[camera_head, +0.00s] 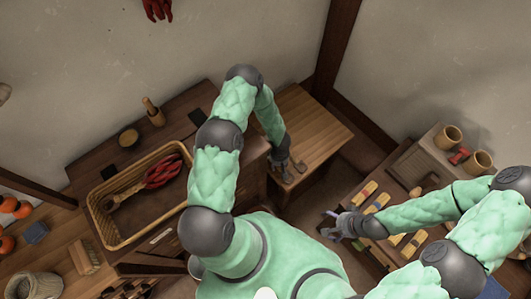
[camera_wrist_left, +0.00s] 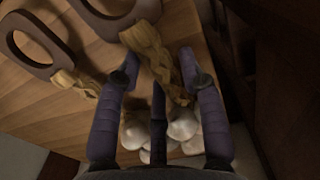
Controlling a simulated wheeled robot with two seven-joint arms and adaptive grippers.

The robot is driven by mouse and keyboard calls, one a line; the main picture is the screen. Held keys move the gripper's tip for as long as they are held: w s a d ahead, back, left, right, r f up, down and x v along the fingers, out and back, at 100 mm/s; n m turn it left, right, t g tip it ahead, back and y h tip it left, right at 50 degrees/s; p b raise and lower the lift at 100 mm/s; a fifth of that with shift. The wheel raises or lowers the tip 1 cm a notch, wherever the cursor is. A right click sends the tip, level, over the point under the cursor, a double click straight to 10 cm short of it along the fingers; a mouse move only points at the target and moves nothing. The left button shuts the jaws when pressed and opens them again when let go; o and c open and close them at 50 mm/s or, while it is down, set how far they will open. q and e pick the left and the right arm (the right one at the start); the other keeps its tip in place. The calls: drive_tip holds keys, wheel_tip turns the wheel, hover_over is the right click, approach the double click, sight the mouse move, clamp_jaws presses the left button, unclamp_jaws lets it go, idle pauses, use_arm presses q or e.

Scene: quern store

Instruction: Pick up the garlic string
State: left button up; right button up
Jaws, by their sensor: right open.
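The garlic string shows in the left wrist view, with a plaited straw-coloured braid (camera_wrist_left: 152,48) and white bulbs (camera_wrist_left: 182,126) at its lower end. It lies by the edge of a wooden table top (camera_head: 315,135). My left gripper (camera_head: 285,170) is over that table in the head view. In the left wrist view its spread fingers (camera_wrist_left: 156,72) are on either side of the braid, and I see no contact. The fingers partly cover the bulbs. In the head view I cannot make out the garlic string. My right gripper (camera_head: 335,228) is open and empty, away to the right.
Dark oval rings (camera_wrist_left: 28,48) lie on the table beside the braid. A wicker basket (camera_head: 98,222) holding a red string (camera_head: 163,172) stands on the bench at left. At right, a crate area holds wooden cups (camera_head: 448,137) and several yellow-handled things (camera_head: 370,188).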

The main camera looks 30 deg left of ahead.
use_arm(q)
clamp_jaws()
wheel_tip(320, 180, up, 18)
drive_tip(key=p, duration=0.5)
drive_tip(key=shift+p, duration=0.35)
